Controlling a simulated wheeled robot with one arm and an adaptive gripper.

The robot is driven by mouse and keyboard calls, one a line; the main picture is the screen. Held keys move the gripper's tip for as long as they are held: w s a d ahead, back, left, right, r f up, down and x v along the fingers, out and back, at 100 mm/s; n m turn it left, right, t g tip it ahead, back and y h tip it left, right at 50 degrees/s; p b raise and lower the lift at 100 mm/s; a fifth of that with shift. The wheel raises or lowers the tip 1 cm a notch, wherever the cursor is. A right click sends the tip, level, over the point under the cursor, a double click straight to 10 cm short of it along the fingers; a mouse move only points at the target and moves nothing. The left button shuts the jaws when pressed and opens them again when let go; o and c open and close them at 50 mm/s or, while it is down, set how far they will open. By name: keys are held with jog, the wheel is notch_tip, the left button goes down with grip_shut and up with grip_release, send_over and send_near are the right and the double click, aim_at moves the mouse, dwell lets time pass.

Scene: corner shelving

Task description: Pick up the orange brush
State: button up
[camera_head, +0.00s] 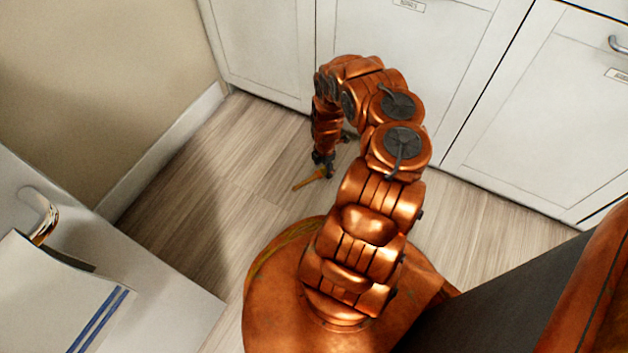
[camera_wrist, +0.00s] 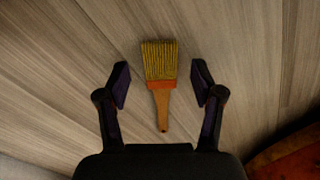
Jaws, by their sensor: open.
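The orange brush (camera_wrist: 160,85) lies flat on the wood floor in the wrist view. Its yellowish bristles point up the picture and its orange handle points down toward my gripper. In the head view a thin part of the brush (camera_head: 304,182) shows on the floor, and the rest is hidden behind my gripper. My gripper (camera_head: 324,168) hangs down at the brush. In the wrist view my gripper (camera_wrist: 160,84) is open, with one dark finger on each side of the brush and a visible gap to both sides. The height of the fingertips above the floor is hard to tell.
White cabinets (camera_head: 270,50) stand at the back and right. A beige wall (camera_head: 90,80) is on the left. A white counter (camera_head: 170,300) with a tap and a striped towel (camera_head: 60,300) is at the lower left. Bare floor (camera_head: 190,200) lies left of the brush.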

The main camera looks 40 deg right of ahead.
jog(key=shift+f, duration=0.35)
jog(key=shift+r, duration=0.1)
grip_shut()
dwell(0.3)
